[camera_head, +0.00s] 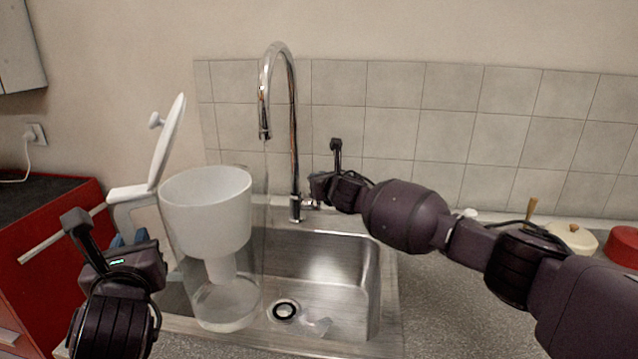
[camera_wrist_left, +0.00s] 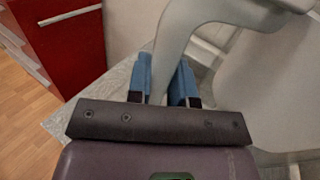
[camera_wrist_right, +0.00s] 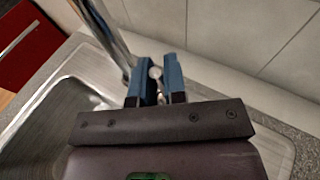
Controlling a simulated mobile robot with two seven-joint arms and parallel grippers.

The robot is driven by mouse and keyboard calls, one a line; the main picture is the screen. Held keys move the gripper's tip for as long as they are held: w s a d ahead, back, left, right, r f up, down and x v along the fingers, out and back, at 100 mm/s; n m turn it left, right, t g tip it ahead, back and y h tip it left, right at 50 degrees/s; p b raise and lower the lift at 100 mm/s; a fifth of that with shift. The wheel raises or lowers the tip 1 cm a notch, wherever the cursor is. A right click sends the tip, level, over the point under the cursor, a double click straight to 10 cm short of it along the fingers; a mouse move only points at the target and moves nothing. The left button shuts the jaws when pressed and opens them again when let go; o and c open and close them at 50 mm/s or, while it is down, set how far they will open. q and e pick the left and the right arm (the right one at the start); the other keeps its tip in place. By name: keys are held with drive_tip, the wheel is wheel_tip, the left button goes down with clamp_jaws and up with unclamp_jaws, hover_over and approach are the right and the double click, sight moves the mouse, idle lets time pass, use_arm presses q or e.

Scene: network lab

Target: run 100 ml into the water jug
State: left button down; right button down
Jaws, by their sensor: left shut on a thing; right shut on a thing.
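The water jug (camera_head: 206,230) is clear with a white funnel-like insert, and its white lid (camera_head: 167,140) stands tipped open. It is held upright over the left part of the sink. My left gripper (camera_head: 129,238) is shut on the jug's pale handle (camera_wrist_left: 178,45), its blue fingers on both sides. The chrome tap (camera_head: 293,120) arches above; its spout end is near the jug's right rim. A faint clear vertical streak hangs below the spout, beside the jug's right side. My right gripper (camera_head: 318,190) is shut on the tap's lever (camera_wrist_right: 155,72). The water level in the jug is unclear.
The steel sink (camera_head: 345,265) has a dark drain (camera_head: 285,310) and a pale glint near it. Grey countertop (camera_head: 450,300) lies right, with a cream lidded pot (camera_head: 572,238) and a red one (camera_head: 622,247) behind my right arm. A red cabinet (camera_head: 60,250) stands left.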

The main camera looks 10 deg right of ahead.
drive_tip(key=shift+w+a+m+g, duration=0.15)
drive_tip(key=shift+w+m+g, duration=0.2)
drive_tip(key=shift+g, duration=0.25)
drive_tip(key=shift+w, duration=0.2)
drive_tip(key=c, duration=1.2)
unclamp_jaws()
drive_tip(key=shift+w, duration=0.1)
drive_tip(key=shift+d, duration=0.25)
drive_tip(key=shift+r, duration=0.1)
drive_tip(key=shift+d, duration=0.1)
drive_tip(key=v, duration=1.1)
drive_tip(key=shift+s+r, duration=0.3)
drive_tip(key=shift+s, duration=0.05)
